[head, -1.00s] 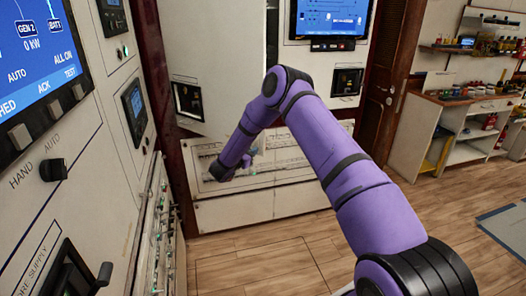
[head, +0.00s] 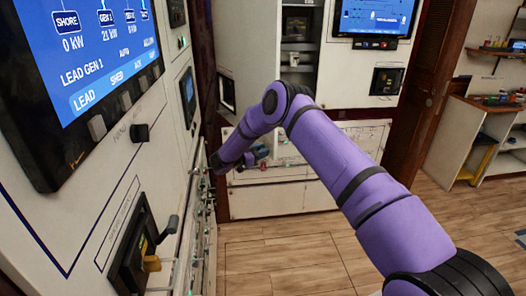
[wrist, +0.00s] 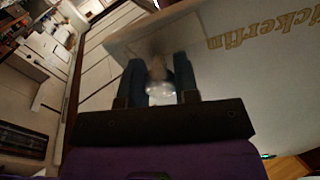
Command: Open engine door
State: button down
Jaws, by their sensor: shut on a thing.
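The engine door seems to be the tall white panel (head: 248,55) at upper middle in the head view. It stands open at an angle, with dark shelves inside (head: 297,50) showing to its right. A black latch recess (head: 227,95) is low on its left side. In the wrist view a large white panel with upside-down gold lettering (wrist: 235,70) fills the right. My gripper (wrist: 160,82) is shut on a small pale, shiny piece (wrist: 159,88) between its fingers, by this panel's edge. The piece looks like a handle, but is blurred. In the head view my gripper (head: 218,165) is small and dark, below the door.
A switchboard with a blue screen (head: 85,45), knobs and a yellow-black lever (head: 150,260) stands close on the left. A low white panel (head: 270,200) is beneath the open cabinet. The wooden floor (head: 290,255) is clear. A shelf unit (head: 485,140) stands at right.

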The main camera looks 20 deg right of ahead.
aim_at(268, 140)
jog(key=c, duration=0.9)
grip_release()
jog(key=shift+f, duration=0.1)
jog(key=shift+o, duration=0.2)
jog(key=shift+r, duration=0.6)
notch_tip(268, 140, up, 3)
jog(key=shift+f, duration=0.1)
jog(key=s+a+r, duration=0.1)
jog(key=s, duration=1.5)
jog(key=shift+a, duration=0.2)
